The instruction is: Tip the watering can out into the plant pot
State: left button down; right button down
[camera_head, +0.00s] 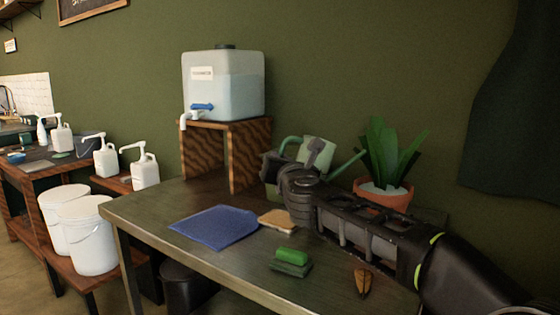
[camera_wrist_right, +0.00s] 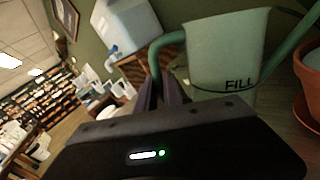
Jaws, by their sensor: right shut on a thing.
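The pale green watering can (camera_head: 320,151) is at the back right of the table, its spout reaching right toward the plant. It looks roughly upright. My right gripper (camera_head: 285,165) is shut on its handle at the left side. In the right wrist view, the fingers (camera_wrist_right: 163,92) meet at the green handle, beside the can body (camera_wrist_right: 225,50) marked "FILL". My gripper and arm hide the can's base, so I cannot tell if it touches the table. The terracotta plant pot (camera_head: 398,198) with a leafy plant stands to the right; its rim also shows in the right wrist view (camera_wrist_right: 308,85).
A water tank (camera_head: 240,90) with a blue tap stands on a wooden stand (camera_head: 205,158). A blue cloth (camera_head: 215,226), a tan sponge (camera_head: 277,220), a green scrubber (camera_head: 291,258) and a small brown item (camera_head: 363,282) lie on the table (camera_head: 150,210). White buckets (camera_head: 95,238) stand at left.

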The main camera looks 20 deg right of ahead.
aim_at(280, 152)
jog(key=shift+r+p, duration=1.3)
jog(key=shift+r, duration=0.6)
jog(key=shift+f, duration=0.1)
jog(key=n+p, duration=0.1)
jog(key=n, duration=0.1)
jog(key=shift+n, duration=0.7)
